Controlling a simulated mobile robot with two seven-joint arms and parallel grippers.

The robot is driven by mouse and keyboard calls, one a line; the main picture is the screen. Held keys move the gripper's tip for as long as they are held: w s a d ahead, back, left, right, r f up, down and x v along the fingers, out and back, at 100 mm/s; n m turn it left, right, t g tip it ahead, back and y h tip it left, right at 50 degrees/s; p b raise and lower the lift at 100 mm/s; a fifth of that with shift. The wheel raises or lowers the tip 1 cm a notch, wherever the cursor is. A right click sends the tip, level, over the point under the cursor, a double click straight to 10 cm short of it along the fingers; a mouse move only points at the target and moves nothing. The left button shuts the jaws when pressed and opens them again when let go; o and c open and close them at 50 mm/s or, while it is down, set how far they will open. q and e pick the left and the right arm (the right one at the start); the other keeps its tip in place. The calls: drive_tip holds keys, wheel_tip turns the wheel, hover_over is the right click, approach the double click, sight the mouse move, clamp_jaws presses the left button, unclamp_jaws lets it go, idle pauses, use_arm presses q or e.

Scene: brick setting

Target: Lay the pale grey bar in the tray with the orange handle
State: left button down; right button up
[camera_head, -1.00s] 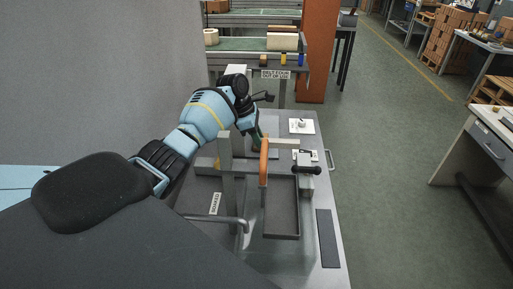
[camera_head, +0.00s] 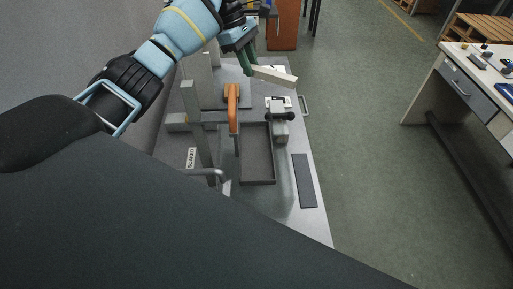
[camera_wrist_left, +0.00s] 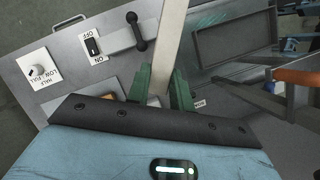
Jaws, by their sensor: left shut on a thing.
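My left gripper (camera_head: 249,62) has green fingers shut on one end of the pale grey bar (camera_head: 277,76). The bar sticks out to the right, held above the far part of the bench. In the left wrist view the bar (camera_wrist_left: 171,35) runs up and away from between the fingers (camera_wrist_left: 160,88). The dark, shallow, empty tray (camera_head: 257,160) lies on the bench nearer than the gripper. The orange handle (camera_head: 233,108) stands upright at its far left side; it also shows in the left wrist view (camera_wrist_left: 297,77). My right gripper is not in view.
A switch block with a black-knobbed lever (camera_head: 279,117) stands beside the tray's far right corner. Grey posts (camera_head: 193,120) and a rail stand left of the tray. A dark strip (camera_head: 304,180) lies to its right. A white-topped table (camera_head: 475,62) is across the aisle.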

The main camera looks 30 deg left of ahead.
use_arm(q)
drive_tip(key=s+d+r+m+g, duration=0.2)
drive_tip(key=s+d+r+m, duration=0.2)
drive_tip(key=d+r+m, duration=0.15)
wheel_tip(320, 180, up, 2)
drive_tip(key=m+g+y+b, duration=0.1)
drive_tip(key=m+g+y, duration=0.1)
drive_tip(key=m, duration=0.5)
hover_over(255, 139)
drive_tip(key=w, duration=0.1)
drive_tip(key=shift+w+a+r+n, duration=0.15)
drive_tip(key=shift+a+n, duration=0.1)
drive_tip(key=shift+a, duration=0.15)
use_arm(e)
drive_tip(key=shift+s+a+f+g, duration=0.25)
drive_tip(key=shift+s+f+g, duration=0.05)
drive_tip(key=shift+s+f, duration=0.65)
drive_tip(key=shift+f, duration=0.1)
